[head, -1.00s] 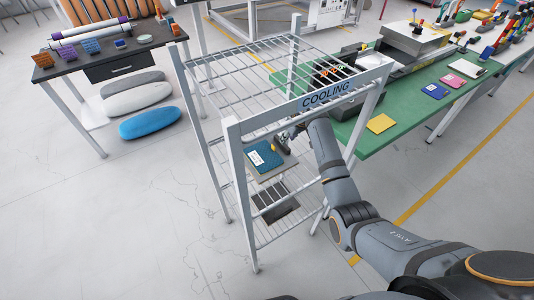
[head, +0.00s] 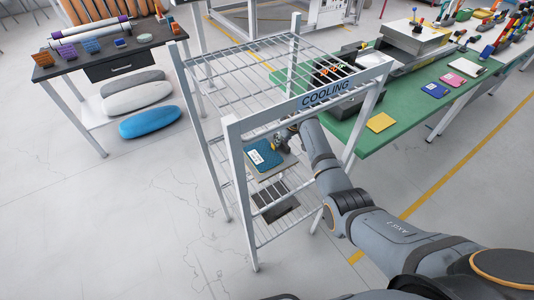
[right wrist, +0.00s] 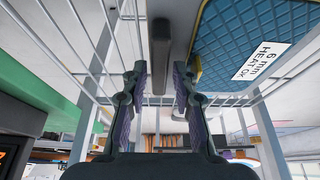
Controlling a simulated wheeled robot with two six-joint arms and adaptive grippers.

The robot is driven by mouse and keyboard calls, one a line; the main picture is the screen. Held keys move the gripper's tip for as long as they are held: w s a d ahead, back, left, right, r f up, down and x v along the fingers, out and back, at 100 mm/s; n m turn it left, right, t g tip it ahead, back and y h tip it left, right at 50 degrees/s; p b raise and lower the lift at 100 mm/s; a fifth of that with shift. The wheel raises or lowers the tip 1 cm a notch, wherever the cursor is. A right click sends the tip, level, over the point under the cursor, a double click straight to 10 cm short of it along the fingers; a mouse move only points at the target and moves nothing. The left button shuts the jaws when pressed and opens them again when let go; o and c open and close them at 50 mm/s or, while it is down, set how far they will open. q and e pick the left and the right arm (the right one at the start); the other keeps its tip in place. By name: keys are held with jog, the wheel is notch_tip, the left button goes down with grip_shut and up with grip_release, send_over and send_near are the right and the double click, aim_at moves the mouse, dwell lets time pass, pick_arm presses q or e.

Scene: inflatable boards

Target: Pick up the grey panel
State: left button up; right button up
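A grey panel (head: 283,167) lies on a shelf inside the white "COOLING" rack, partly covered by a blue textured panel with a white label (head: 263,153). In the right wrist view the blue panel (right wrist: 240,40) is at the upper right, with a pale grey surface (right wrist: 185,25) and a darker grey bar (right wrist: 161,40) beside it. My right gripper (head: 278,144) is inside the rack near the panels' far edge. My left gripper is not in view.
The rack's front bar with its sign (head: 325,95) and wire shelves (head: 225,75) surround my right arm closely. A dark panel (head: 275,205) lies on a lower shelf. A green table (head: 400,125) stands to the right.

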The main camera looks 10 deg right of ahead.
jog(key=shift+f, duration=0.3)
grip_shut()
dwell(0.3)
